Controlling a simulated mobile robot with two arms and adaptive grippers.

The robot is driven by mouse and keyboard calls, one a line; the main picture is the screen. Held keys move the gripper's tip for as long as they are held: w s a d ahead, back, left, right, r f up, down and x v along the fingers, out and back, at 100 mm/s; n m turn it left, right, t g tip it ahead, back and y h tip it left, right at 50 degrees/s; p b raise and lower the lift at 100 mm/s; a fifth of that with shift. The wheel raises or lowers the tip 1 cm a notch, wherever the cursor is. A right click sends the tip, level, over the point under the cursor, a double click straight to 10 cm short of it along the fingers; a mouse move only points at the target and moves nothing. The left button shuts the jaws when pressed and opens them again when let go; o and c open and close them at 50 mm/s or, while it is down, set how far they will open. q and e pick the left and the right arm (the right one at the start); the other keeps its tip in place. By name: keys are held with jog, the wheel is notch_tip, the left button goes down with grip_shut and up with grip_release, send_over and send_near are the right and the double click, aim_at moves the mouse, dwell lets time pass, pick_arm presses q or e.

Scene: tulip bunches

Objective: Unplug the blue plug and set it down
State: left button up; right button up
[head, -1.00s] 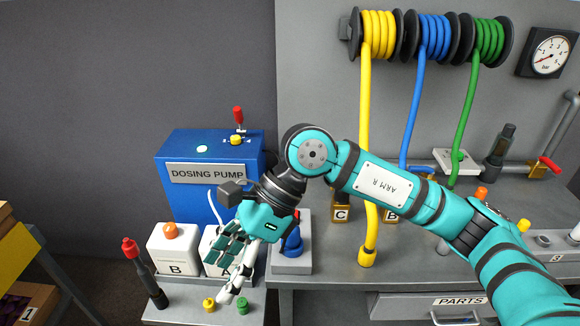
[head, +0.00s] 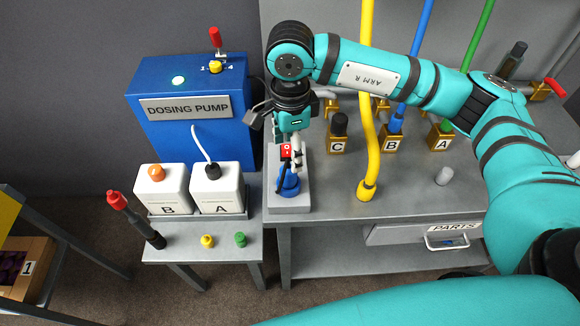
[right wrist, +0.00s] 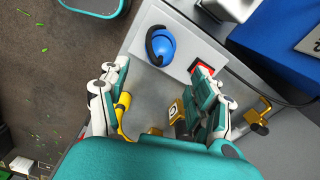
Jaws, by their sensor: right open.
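The blue plug (head: 290,184) sits on the light grey socket block at the bench's left end, with a dark cable or handle at its side. It also shows in the right wrist view (right wrist: 162,46), beyond and between the fingertips. My right gripper (head: 289,146) points down just above the plug. In the right wrist view its two fingers (right wrist: 160,82) are spread and nothing is between them. The red switch (head: 287,151) on the block shows beside the right-hand finger. My left gripper is not in view.
The blue dosing pump (head: 192,108) and white canisters A (head: 217,187) and B (head: 162,190) stand to the left. A yellow hose (head: 369,130) hangs to the right, near valve C (head: 337,141). Some bench top by the drawer (head: 440,236) is clear.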

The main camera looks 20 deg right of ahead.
aim_at(290, 175)
notch_tip(290, 175, down, 5)
jog(key=shift+s+f+p, duration=0.1)
jog(key=shift+p, duration=0.45)
notch_tip(290, 175, down, 3)
jog(key=shift+f+p, duration=0.2)
jog(key=shift+p, duration=0.15)
jog(key=shift+f, duration=0.5)
jog(key=c, duration=1.3)
jog(key=o, duration=0.5)
jog(key=shift+c, duration=0.2)
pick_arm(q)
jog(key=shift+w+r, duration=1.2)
pick_arm(e)
grip_shut()
